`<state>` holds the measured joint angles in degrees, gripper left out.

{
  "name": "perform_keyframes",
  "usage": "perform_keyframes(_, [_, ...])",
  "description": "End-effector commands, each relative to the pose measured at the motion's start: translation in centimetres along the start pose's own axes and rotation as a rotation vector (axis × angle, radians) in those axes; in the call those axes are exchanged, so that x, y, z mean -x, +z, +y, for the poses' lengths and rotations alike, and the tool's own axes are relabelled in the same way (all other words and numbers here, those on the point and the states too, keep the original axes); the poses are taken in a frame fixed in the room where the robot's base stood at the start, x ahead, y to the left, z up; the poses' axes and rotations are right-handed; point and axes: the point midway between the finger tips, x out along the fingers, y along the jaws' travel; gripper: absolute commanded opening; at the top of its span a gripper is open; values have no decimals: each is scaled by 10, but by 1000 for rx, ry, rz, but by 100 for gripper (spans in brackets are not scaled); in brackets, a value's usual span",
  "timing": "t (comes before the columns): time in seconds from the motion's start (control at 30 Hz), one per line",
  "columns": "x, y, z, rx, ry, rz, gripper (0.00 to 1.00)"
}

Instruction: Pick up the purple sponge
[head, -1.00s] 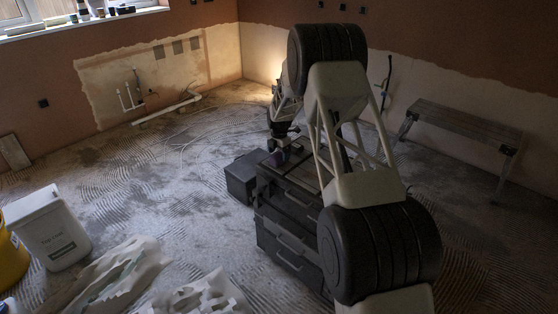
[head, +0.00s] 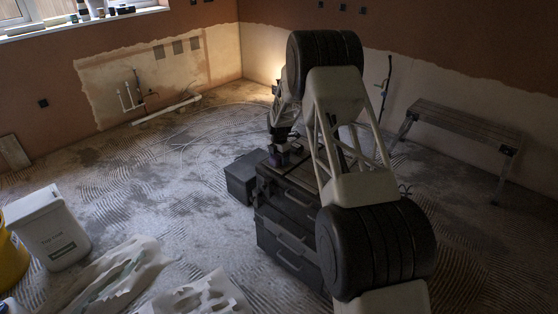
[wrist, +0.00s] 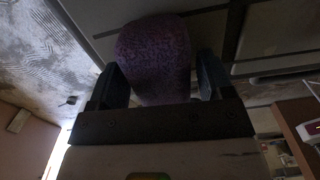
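The purple sponge (wrist: 155,60) stands out large in the wrist view, rounded at its far end and mottled purple. It lies between the two fingers of my gripper (wrist: 163,82) and sticks out past their tips. The left finger looks up against it; at the right any gap is too dark to make out, so I cannot tell whether the fingers grip it. In the head view the sponge (head: 275,160) is a small dark purple patch at the far left end of the black toolbox's top, right under my gripper (head: 276,150).
The black toolbox stack (head: 290,238) stands under my arm, with a smaller dark box (head: 241,178) at its left. A bench (head: 465,122) stands by the right wall. A white bucket (head: 48,228) and crumpled sheets (head: 120,275) lie left. The middle floor is open.

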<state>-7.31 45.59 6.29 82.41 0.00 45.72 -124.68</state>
Motion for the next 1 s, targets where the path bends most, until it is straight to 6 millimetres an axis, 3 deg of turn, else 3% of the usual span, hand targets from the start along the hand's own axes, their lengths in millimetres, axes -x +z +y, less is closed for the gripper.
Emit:
perform_keyframes(0.03, [0,0,0,0,0,0,66])
perform_keyframes(0.23, [0,0,0,0,0,0,35])
perform_keyframes(0.67, [4,0,0,0,0,0,34])
perform_keyframes(1.0, [35,0,0,0,2,-1,34])
